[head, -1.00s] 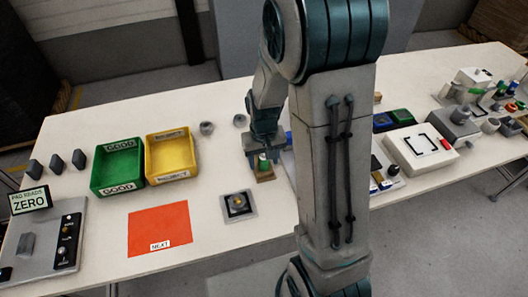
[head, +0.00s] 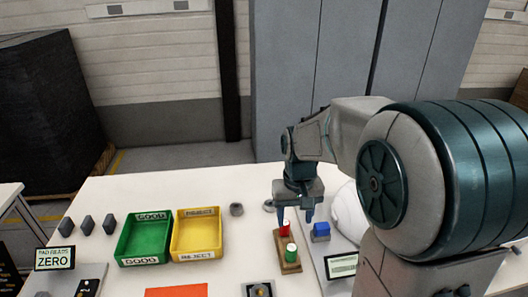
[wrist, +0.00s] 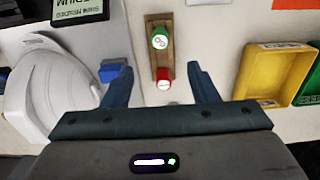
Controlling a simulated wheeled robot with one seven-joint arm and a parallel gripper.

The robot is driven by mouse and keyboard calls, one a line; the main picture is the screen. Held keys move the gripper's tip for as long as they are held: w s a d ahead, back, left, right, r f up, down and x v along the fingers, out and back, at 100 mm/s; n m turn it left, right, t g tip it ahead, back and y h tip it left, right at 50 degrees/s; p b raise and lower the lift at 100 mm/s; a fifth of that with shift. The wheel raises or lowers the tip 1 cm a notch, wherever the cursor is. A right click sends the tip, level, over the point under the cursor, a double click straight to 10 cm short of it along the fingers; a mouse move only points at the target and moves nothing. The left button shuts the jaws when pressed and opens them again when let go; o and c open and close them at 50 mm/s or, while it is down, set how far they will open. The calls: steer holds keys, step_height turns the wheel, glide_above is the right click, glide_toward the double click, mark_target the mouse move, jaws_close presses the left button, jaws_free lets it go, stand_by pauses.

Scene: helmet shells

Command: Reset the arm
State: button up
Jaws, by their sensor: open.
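My gripper (head: 296,216) is raised above the table, pointing down, with its two blue fingers apart and nothing between them. In the wrist view my gripper (wrist: 162,85) shows the same open fingers. The fingers look clear of the block. Much of my arm fills the right of the head view and hides the table behind it.
A green GOOD bin (head: 146,240) and a yellow REJECT bin (head: 197,235) stand left of my gripper. A white helmet shell (head: 348,212) and a blue block (head: 320,231) are close on its right. An orange mat (head: 176,292) lies at the front. A ZERO display (head: 54,258) stands far left.

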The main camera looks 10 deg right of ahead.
steer(key=s+r+t, duration=0.3)
steer(key=s, duration=1.1)
steer(key=shift+r, duration=0.35)
